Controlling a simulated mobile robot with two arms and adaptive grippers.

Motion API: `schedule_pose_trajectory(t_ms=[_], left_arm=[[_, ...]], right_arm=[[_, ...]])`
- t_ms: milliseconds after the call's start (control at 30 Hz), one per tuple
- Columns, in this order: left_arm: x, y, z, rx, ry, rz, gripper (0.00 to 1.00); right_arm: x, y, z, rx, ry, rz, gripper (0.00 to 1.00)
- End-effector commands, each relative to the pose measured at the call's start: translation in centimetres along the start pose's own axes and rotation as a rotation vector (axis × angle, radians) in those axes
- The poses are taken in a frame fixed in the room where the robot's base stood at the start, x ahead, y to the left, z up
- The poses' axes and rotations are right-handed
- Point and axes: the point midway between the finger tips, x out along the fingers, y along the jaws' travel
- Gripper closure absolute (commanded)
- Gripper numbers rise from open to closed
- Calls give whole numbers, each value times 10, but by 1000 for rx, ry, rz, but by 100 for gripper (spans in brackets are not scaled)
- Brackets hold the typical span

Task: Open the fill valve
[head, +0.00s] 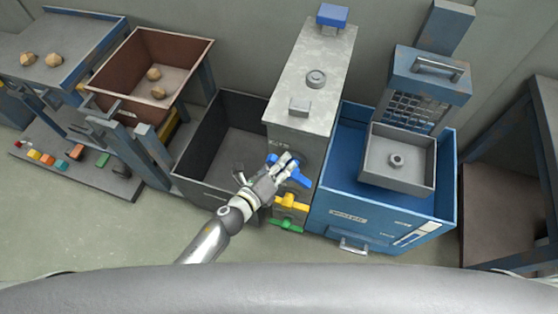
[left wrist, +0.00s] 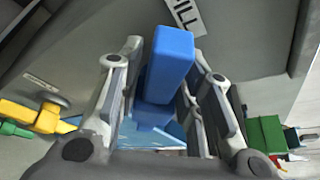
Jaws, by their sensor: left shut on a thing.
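The fill valve's blue handle (head: 301,179) is on the front of a tall grey cabinet (head: 310,100), above a yellow and a green handle. In the left wrist view the blue handle (left wrist: 170,65) stands between my fingers, under a white label (left wrist: 187,15) whose visible letters read "ILL". My left gripper (head: 284,166) is shut on the blue handle; its fingers hide part of it in the head view. My right gripper is not in view.
The yellow handle (head: 291,202) and green handle (head: 286,225) stick out just below. A dark open bin (head: 195,165) stands left of the cabinet, and a blue tub (head: 340,195) right of it. The floor (head: 120,235) at front left is clear.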

Motion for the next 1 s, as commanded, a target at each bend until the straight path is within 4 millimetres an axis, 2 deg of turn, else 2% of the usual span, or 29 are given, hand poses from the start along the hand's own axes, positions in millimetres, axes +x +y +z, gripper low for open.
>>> schedule_pose_trajectory(t_ms=[33,500,1000], left_arm=[[-1,-5,3,44,0,18,100],[1,-20,-1,453,-1,188,100],[5,-27,-8,747,-2,311,100]], right_arm=[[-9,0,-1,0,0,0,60],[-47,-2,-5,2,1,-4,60],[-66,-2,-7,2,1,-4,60]])
